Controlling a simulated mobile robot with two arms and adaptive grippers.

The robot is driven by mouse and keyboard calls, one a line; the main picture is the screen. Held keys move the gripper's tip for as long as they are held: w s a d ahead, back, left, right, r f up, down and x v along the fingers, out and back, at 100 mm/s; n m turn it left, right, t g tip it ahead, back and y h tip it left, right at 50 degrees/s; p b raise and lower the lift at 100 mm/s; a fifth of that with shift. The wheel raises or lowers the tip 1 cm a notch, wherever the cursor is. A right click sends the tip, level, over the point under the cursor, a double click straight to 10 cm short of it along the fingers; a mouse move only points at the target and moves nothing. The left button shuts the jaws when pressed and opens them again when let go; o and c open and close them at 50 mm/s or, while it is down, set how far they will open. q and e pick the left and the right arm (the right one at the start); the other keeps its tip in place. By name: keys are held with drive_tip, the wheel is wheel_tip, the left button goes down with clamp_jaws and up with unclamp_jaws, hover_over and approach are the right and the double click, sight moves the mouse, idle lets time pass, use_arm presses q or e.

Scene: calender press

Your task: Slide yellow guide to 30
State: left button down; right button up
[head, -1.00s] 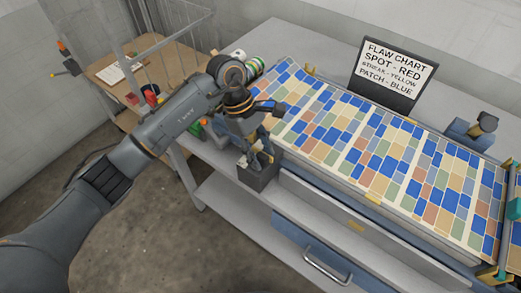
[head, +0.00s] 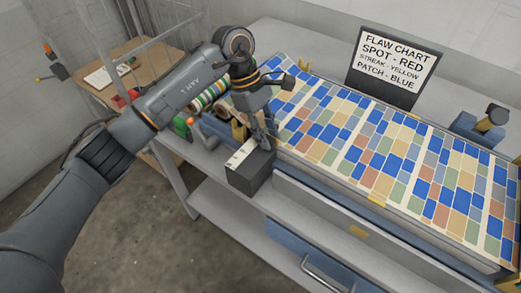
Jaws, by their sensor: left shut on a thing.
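My left gripper (head: 267,148) is shut at the top of a dark grey box (head: 250,177) at the near left corner of the patterned sheet. It is closed on a small part that its fingers mostly hide; I take this to be the yellow guide. A pale strip (head: 241,155) with fine marks shows on the box top, left of the fingers. The marks are too small to read. A yellow part (head: 239,131) shows just behind and left of the fingers. My right gripper is not in view.
The patterned sheet (head: 385,160) lies right of my gripper. A flaw chart sign (head: 393,62) stands behind it. A wooden side table (head: 108,88) stands at the back left.

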use_arm(q)
drive_tip(key=shift+w, duration=0.15)
drive_tip(key=c, duration=1.3)
unclamp_jaws()
drive_tip(key=shift+o, duration=0.2)
drive_tip(key=v, duration=1.2)
drive_tip(key=shift+d, duration=0.15)
